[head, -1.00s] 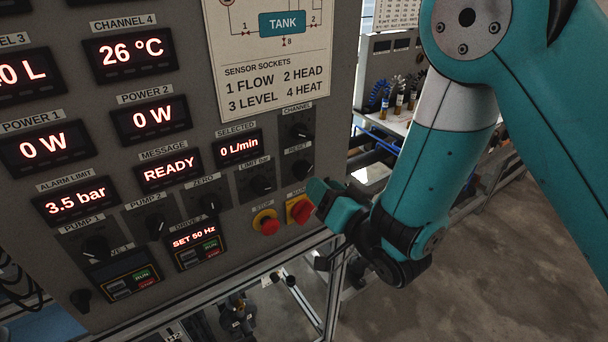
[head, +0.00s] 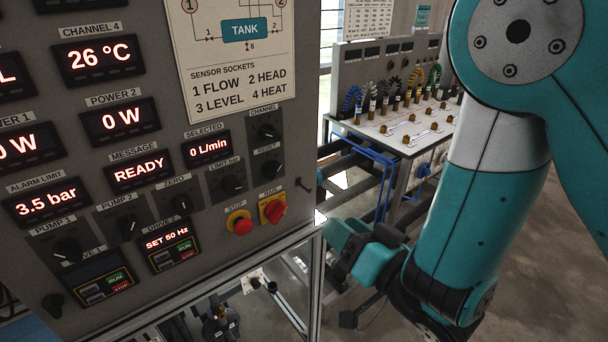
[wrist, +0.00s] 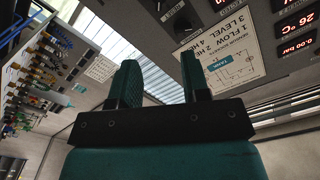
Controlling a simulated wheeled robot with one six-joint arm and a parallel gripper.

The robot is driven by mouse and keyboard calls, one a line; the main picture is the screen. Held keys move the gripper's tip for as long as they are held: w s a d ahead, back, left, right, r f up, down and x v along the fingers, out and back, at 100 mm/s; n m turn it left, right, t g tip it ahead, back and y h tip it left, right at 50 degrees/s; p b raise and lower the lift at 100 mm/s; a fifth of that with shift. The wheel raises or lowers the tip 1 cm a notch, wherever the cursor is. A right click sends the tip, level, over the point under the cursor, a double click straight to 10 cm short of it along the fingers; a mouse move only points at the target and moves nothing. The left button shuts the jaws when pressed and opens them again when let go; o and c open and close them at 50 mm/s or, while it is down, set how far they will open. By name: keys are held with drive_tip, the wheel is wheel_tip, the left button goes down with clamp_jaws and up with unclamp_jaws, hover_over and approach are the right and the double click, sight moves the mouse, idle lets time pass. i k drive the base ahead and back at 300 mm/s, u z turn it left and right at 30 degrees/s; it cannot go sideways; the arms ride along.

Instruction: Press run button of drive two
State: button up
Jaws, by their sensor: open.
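The drive two unit (head: 172,248) is low on the grey control panel, with a red display reading SET 50 Hz. Its green RUN button (head: 185,247) sits at the right of the unit, above a red STOP button (head: 187,255). My gripper (head: 343,240) is in front of the panel's right edge, well to the right of drive two and apart from it. In the wrist view my gripper's two teal fingers (wrist: 160,82) stand apart with nothing between them. Drive two does not show in the wrist view.
A yellow-based stop button (head: 240,223) and a red main switch (head: 273,208) lie between drive two and my gripper. Drive one (head: 101,283) is at its lower left. A bench with coloured leads (head: 405,125) stands behind at the right.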

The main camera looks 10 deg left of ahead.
sight(187, 244)
drive_tip(key=u, duration=1.3)
